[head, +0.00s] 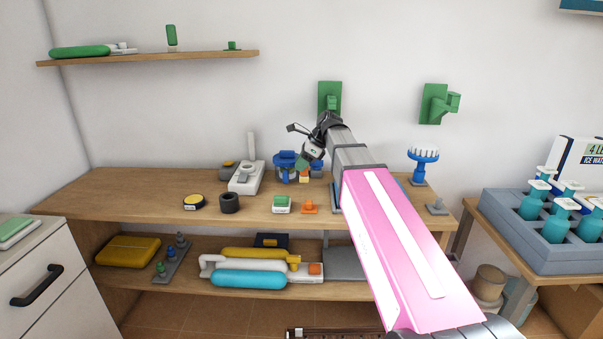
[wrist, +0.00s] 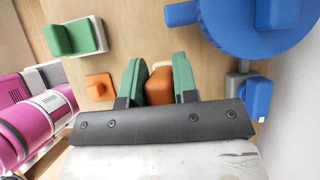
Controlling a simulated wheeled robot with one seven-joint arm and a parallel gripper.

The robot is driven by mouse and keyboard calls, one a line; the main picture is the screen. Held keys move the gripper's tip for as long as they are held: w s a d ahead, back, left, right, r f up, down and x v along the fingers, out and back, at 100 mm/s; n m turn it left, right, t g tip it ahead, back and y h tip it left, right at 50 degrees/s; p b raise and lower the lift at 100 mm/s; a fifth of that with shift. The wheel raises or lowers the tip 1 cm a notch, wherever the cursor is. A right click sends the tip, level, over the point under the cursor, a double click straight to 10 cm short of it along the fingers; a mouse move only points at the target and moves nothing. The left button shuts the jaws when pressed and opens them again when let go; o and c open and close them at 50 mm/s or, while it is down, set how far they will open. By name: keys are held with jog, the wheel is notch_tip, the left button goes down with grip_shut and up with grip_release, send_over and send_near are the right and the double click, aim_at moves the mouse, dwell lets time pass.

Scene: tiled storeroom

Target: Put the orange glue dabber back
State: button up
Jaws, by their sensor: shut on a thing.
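My gripper (wrist: 159,82) is shut on the orange glue dabber (wrist: 160,86), which sits between its two green fingers in the wrist view. In the head view my gripper (head: 304,164) is over the back of the wooden bench, and a small orange part (head: 304,180) shows just below the fingers. In the wrist view this stand (wrist: 100,87) is left of the fingers, apart from the dabber.
A white box with a green top (head: 282,204) stands left of the orange stand. A blue round rack (head: 287,163) stands close beside my gripper. A dark roll (head: 229,203) and a yellow-topped tin (head: 194,202) are farther left. The bench's left end is clear.

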aim_at(302, 176)
jog(key=shift+f, duration=1.7)
jog(key=shift+f, duration=0.15)
jog(key=o, duration=0.9)
jog(key=shift+d+r, duration=0.1)
jog(key=shift+r, duration=0.2)
jog(key=d, duration=0.4)
jog(key=d+r, duration=0.1)
jog(key=d, duration=0.4)
jog(key=d+r, duration=0.1)
jog(key=d, duration=0.3)
jog(key=shift+s+d+r, duration=0.15)
jog(key=shift+s+d, duration=0.1)
jog(key=shift+s, duration=0.05)
